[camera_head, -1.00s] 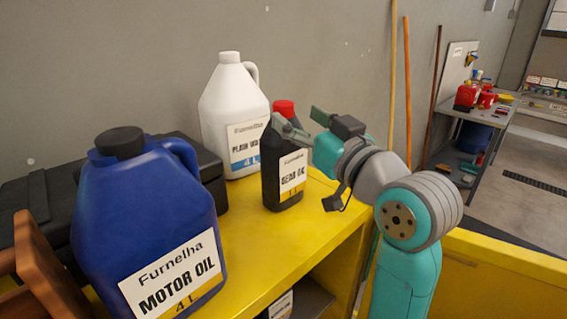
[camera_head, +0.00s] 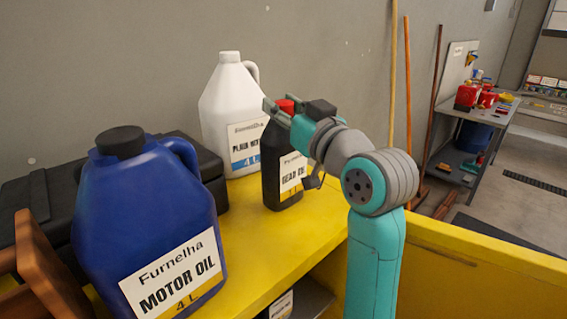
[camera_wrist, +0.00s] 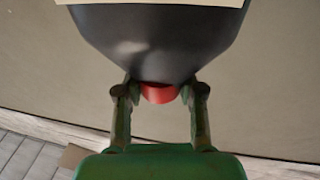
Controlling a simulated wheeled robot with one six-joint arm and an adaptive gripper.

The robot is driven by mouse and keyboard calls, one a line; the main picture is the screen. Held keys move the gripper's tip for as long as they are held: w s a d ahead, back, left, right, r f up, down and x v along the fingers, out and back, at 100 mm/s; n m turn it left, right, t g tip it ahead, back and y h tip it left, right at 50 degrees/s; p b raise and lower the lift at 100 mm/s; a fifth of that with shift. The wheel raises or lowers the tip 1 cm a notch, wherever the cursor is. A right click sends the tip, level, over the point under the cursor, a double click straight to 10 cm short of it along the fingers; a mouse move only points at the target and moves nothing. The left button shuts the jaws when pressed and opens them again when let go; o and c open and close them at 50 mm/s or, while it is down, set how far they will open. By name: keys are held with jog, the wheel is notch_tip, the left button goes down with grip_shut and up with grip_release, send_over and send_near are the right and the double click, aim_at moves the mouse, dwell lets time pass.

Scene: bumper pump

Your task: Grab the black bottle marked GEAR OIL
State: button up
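The black GEAR OIL bottle (camera_head: 272,168) with a red cap (camera_head: 286,106) stands upright on the yellow cabinet top (camera_head: 240,250). Its white and yellow label faces the head camera, partly hidden by my arm. My gripper (camera_head: 278,111) is at the bottle's cap and neck. In the wrist view the bottle's dark shoulder (camera_wrist: 150,45) fills the top, with the red cap (camera_wrist: 159,93) between the two fingers of my gripper (camera_wrist: 160,95). The fingers are spread on either side of the cap; firm contact does not show.
A white jug (camera_head: 225,105) stands just behind and left of the bottle. A blue MOTOR OIL jug (camera_head: 145,220) is at the front left, with a black case (camera_head: 40,200) behind it. Wooden poles (camera_head: 407,110) lean on the wall. The cabinet top is clear in front of the bottle.

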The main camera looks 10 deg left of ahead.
grip_shut()
jog(key=shift+r, duration=0.15)
